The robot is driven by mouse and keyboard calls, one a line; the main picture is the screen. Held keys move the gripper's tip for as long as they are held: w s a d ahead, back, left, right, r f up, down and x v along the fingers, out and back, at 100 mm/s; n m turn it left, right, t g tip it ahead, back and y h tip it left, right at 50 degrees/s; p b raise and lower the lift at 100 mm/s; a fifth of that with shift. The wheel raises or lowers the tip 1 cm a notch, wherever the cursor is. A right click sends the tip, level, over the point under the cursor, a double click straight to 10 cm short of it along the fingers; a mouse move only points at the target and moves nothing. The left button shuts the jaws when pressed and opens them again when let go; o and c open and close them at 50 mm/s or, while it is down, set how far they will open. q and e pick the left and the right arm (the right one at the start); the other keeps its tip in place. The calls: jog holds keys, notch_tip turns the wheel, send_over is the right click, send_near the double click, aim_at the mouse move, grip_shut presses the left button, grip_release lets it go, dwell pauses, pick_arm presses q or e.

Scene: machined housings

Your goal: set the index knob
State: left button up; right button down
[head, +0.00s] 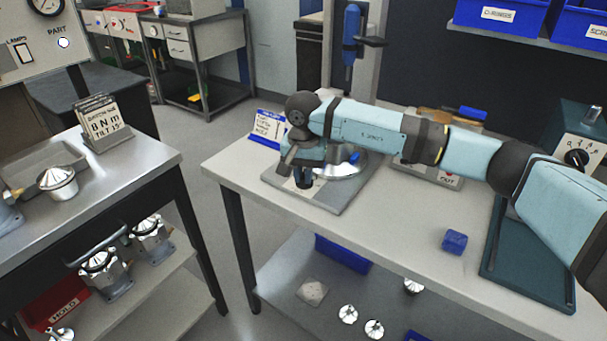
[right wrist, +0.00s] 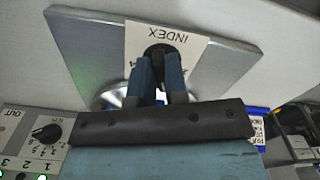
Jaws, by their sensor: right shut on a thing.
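The index knob is dark and stands on a white card marked INDEX (right wrist: 190,38), near one edge of a grey metal plate (right wrist: 85,45). The plate lies on the workbench in the head view (head: 338,202). My right gripper (head: 303,182) points down at the plate's near left part. In the right wrist view its two blue fingers (right wrist: 160,82) are closed around the dark knob (right wrist: 159,52). The fingers and wrist hide most of the knob and part of the card's scale. My left gripper is in neither view.
A round silver part (head: 345,166) sits on the plate behind my right gripper. A blue card stand (head: 267,128) is at the back left. A blue block (head: 455,241) and a green tray (head: 520,270) are to the right. The front bench middle is clear.

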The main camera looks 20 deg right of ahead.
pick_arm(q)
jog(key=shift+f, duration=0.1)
pick_arm(e)
jog(key=c, duration=1.1)
grip_release()
jog(key=shift+c, duration=0.2)
pick_arm(q)
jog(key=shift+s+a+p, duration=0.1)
jog(key=shift+p, duration=0.4)
pick_arm(e)
notch_tip(320, 180, up, 14)
jog(key=shift+f, duration=0.1)
